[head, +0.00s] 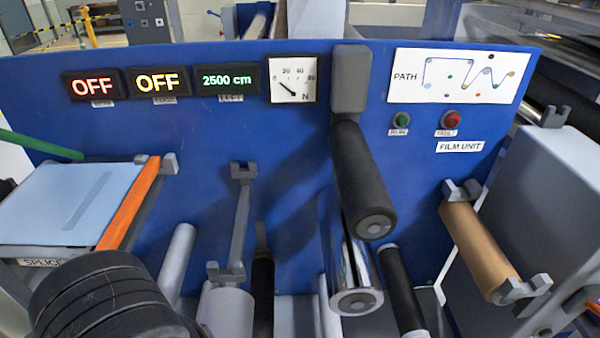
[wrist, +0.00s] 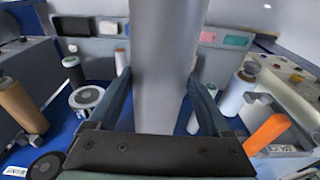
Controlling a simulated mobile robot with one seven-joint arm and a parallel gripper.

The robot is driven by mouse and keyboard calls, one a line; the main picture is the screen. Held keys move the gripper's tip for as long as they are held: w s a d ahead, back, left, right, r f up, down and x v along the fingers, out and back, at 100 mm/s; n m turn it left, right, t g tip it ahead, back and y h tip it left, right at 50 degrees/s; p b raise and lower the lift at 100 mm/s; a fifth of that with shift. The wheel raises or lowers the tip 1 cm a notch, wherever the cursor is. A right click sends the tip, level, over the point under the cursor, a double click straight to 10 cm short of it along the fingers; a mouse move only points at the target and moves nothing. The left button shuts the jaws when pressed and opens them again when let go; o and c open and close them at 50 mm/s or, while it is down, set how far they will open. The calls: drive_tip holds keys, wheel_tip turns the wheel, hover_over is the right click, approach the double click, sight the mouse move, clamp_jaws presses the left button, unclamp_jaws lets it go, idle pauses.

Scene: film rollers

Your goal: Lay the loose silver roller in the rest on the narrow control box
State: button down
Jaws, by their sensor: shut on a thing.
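My gripper (wrist: 163,88) is shut on a wide, smooth grey roller (wrist: 168,50), the silver roller, in the wrist view. The roller stands out lengthwise between the two dark fingers and hides the middle of that view. I cannot make out the gripper in the head view. An empty grey rest, a bar with a forked holder at each end (head: 240,215), shows left of centre in the head view, against the blue panel. In the wrist view a grey box with buttons (wrist: 292,78) stands at the right; I cannot tell whether it is the narrow control box.
A black roller (head: 362,180) and a chrome roller (head: 354,270) jut out from the blue panel (head: 290,140), leaving little free room.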

drive_tip(key=w+d+f, duration=0.3)
drive_tip(key=d+f, duration=0.1)
drive_tip(key=f, duration=0.5)
drive_tip(key=w+d+f, duration=0.4)
drive_tip(key=f, duration=0.5)
drive_tip(key=shift+d+f, duration=0.25)
